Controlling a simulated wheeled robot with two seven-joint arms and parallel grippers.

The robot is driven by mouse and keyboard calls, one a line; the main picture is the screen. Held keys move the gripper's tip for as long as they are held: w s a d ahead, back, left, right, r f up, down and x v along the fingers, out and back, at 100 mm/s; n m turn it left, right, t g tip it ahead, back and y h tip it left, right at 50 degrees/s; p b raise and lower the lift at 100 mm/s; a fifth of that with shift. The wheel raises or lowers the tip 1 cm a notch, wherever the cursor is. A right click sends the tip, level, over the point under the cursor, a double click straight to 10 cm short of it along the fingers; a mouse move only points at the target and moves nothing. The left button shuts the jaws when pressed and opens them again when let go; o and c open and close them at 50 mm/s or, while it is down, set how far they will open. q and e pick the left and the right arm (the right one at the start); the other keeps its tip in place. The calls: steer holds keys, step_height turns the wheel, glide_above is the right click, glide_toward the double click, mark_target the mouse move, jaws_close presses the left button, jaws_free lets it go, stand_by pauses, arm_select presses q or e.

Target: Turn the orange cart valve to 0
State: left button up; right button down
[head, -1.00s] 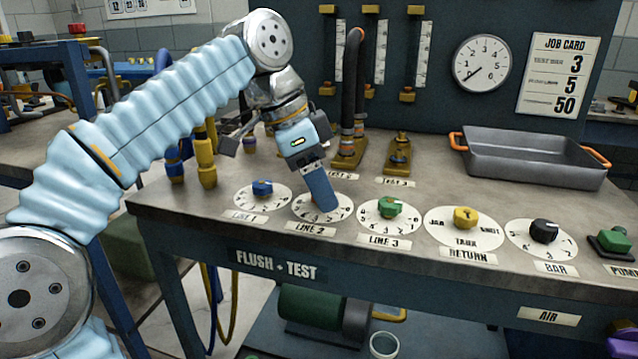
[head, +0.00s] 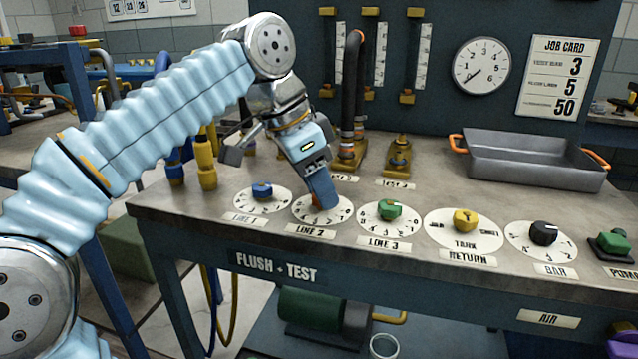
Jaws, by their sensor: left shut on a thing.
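The orange valve knob (head: 315,201) sits on the round white dial (head: 343,215) labelled LINE 2 on the bench. Only a small part of the knob shows beside the fingers; its pointer and the number it points at are hidden. My left gripper (head: 322,202) reaches down from the upper left and is shut on this knob. The fingers cover the middle of the dial. My right gripper is not in view.
A blue knob (head: 262,190) stands left of the dial, and a green knob (head: 389,209) stands close on its right. Further right are a yellow knob (head: 465,220) and a black knob (head: 543,232). A hose (head: 352,95) rises behind my left gripper. A grey tray (head: 530,165) lies at the back right.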

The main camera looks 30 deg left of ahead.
arm_select(q)
steer(key=n+y, duration=0.1)
steer(key=n, duration=0.2)
steer(key=shift+n+t+p, duration=0.3)
steer(key=shift+n+t, duration=0.1)
steer(key=n+y+p, duration=0.1)
steer(key=n, duration=0.2)
steer(key=shift+d+r+n+y, duration=0.1)
steer(key=shift+d+n+y, duration=0.05)
steer(key=shift+n+y, duration=0.2)
steer(key=n+y+p, duration=0.1)
steer(key=n, duration=0.1)
steer(key=n+y+p, duration=0.1)
steer(key=n, duration=0.2)
steer(key=shift+d, duration=0.15)
steer(key=shift+d+n+g+y+p, duration=0.1)
steer(key=shift+n+g+y+p, duration=0.4)
steer(key=shift+n, duration=1.05)
steer(key=o, duration=1)
